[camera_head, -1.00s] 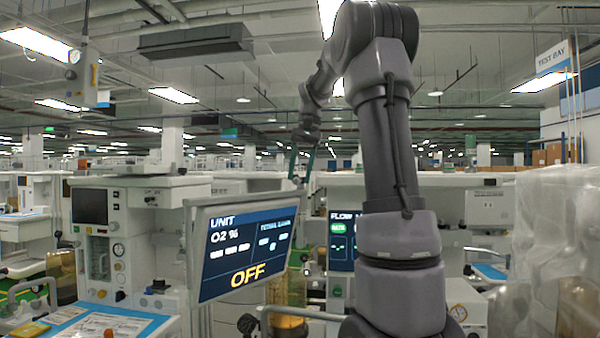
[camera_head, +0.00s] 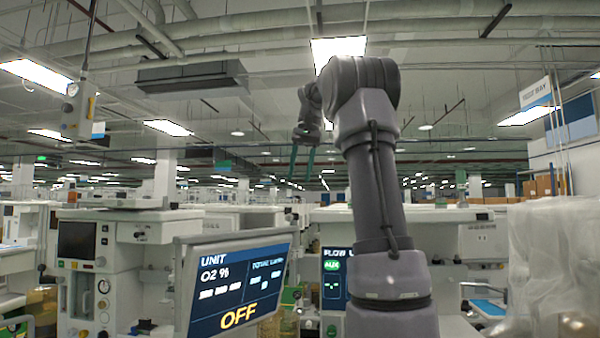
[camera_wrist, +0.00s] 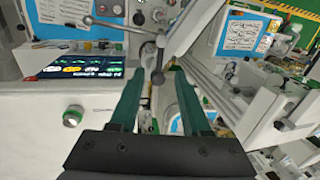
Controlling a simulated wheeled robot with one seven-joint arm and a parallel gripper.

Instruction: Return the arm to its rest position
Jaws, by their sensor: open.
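My gripper (camera_head: 302,163) shows in the head view at the end of my bent arm, raised above the carts, with its two green fingers pointing down. The fingers are apart with nothing held between them. In the wrist view my gripper (camera_wrist: 160,88) also shows open, its green fingers spread. Between and beyond them are a dark ball-ended lever (camera_wrist: 157,77) and white cart parts below. I cannot tell how far they are from the fingertips.
A monitor reading OFF (camera_head: 238,285) stands left of my arm, and a flow screen (camera_head: 334,278) is behind it. A white cart (camera_head: 100,262) stands at the left. A plastic-wrapped stack (camera_head: 555,265) is at the right. The space around my raised gripper looks free.

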